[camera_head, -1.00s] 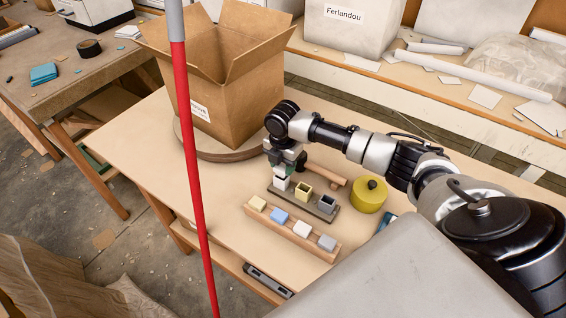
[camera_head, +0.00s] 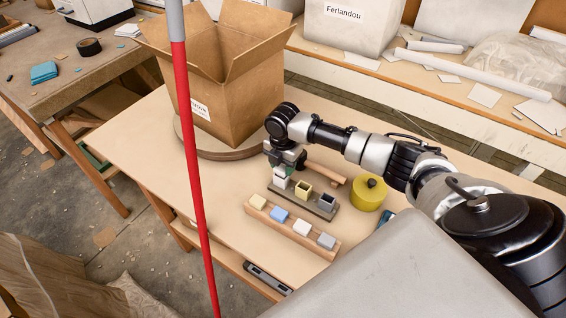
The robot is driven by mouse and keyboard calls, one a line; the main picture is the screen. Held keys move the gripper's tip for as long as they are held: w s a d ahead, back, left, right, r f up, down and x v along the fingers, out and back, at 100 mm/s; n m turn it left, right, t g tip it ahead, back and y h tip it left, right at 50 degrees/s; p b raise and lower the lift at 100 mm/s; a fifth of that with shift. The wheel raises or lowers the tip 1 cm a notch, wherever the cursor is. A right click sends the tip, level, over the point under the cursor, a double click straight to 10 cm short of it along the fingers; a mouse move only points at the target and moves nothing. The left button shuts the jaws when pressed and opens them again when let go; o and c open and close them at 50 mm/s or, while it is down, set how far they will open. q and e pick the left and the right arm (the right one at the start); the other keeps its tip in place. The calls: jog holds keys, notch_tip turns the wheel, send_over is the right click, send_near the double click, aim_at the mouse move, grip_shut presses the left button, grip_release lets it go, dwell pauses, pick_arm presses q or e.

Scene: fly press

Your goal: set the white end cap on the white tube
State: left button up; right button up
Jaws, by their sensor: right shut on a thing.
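The white tube (camera_head: 280,183) stands at the left end of a dark grey holder (camera_head: 322,213), beside a yellow tube and a grey tube. My right gripper (camera_head: 283,173) points down over the white tube and is shut at its top; the fingers hide part of it. The white end cap (camera_head: 302,228) sits on a wooden rack (camera_head: 272,223) in front of the holder, between a blue cap (camera_head: 279,214) and a grey cap (camera_head: 326,241). It is apart from the white tube. My left gripper is out of view.
A cardboard box (camera_head: 236,113) stands open behind my right gripper on a round board. A yellow round container (camera_head: 369,194) is right of the holder. A red and grey pole (camera_head: 191,150) crosses the view at left. The tabletop left of the rack is clear.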

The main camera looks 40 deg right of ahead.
jog(key=o, duration=1.1)
jog(key=shift+r, duration=0.1)
notch_tip(320, 180, up, 7)
jog(key=p, duration=0.7)
dwell(0.4)
